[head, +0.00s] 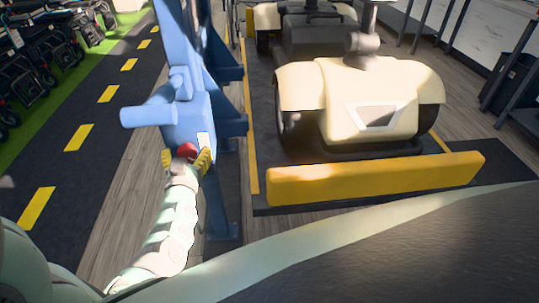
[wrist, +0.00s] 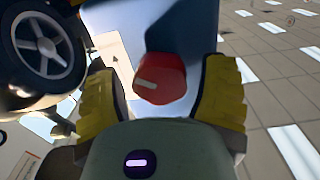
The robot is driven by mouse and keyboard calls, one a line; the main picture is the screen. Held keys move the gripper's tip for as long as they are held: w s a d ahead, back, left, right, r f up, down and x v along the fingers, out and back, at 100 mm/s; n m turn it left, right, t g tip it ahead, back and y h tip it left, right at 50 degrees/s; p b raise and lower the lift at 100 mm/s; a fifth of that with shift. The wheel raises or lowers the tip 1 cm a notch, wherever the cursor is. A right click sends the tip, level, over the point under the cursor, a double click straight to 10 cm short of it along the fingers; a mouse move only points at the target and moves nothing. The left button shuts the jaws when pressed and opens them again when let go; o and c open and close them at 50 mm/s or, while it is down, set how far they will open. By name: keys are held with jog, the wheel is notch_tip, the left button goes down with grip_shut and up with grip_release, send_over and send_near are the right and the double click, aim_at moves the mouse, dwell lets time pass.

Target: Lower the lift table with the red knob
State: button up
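The red knob (head: 187,150) sits on the blue control box (head: 190,118) of a blue column. In the wrist view the red knob (wrist: 160,79) shows a pale mark on its face. My gripper (head: 187,160) has yellow fingers, one on each side of the knob. In the wrist view, gaps show between the knob and both fingers of my gripper (wrist: 163,92), so it is open around the knob. The lift table (head: 300,205) is a dark platform with yellow edges beside the column. Its height above the floor is hard to tell.
A cream scooter (head: 330,85) stands on the platform, behind a yellow end bar (head: 375,178). A blue handle (head: 145,115) juts left from the box. A dark lane with yellow dashes (head: 78,137) and parked scooters (head: 35,60) lie to the left. Wooden floor shows between.

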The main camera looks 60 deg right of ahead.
jog(key=c, duration=1)
jog(key=shift+w+a+f+n+b, duration=0.15)
jog(key=shift+n+b, duration=0.15)
jog(key=shift+b, duration=0.3)
jog(key=shift+f+n+b, duration=0.1)
jog(key=shift+n+b, duration=0.5)
jog(key=shift+b, duration=0.2)
jog(key=n+b, duration=0.5)
jog(key=shift+b, duration=0.3)
jog(key=n+b, duration=0.2)
jog(key=n, duration=0.2)
jog(key=shift+n+b, duration=0.3)
jog(key=shift+b, duration=0.05)
jog(key=n, duration=0.2)
jog(key=n+b, duration=0.1)
jog(key=n, duration=0.1)
jog(key=shift+r+n, duration=0.2)
jog(key=shift+n, duration=0.1)
